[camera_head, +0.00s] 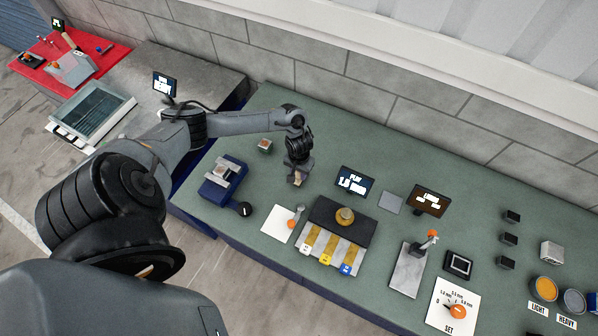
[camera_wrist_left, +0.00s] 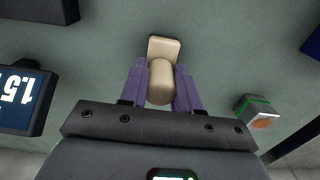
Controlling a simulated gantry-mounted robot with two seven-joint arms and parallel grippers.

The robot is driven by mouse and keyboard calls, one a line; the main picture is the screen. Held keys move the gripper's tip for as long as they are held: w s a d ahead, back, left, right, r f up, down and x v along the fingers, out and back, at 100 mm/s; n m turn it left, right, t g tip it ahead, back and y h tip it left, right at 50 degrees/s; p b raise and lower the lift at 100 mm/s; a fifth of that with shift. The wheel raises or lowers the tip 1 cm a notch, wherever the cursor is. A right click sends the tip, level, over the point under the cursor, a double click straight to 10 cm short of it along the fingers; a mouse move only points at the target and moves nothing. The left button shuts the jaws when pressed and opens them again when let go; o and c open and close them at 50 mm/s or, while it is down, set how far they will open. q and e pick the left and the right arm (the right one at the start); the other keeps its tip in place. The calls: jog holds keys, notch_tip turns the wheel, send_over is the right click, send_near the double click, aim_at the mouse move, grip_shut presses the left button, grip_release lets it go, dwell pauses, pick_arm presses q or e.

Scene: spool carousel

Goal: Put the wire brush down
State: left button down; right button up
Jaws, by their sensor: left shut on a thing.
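The wire brush shows in the left wrist view as a pale beige piece (camera_wrist_left: 164,48) with a rounded end, held between two purple fingers. My left gripper (camera_wrist_left: 160,85) is shut on it. Only a small tan bit of the brush (camera_head: 298,178) shows there. Its bristles are hidden, and I cannot tell whether it touches the bench. My right gripper is in neither view.
The green bench (camera_head: 330,150) is clear behind the gripper. A small block with an orange button (camera_head: 265,145) stands to its left, and a blue fixture (camera_head: 223,180) further left. A dark-and-striped station (camera_head: 335,235) is at the front right. A white card with an orange-knobbed lever (camera_head: 279,222) lies in front.

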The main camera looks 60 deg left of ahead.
pick_arm(q)
jog(key=shift+f, duration=0.1)
jog(key=c, duration=0.8)
grip_release()
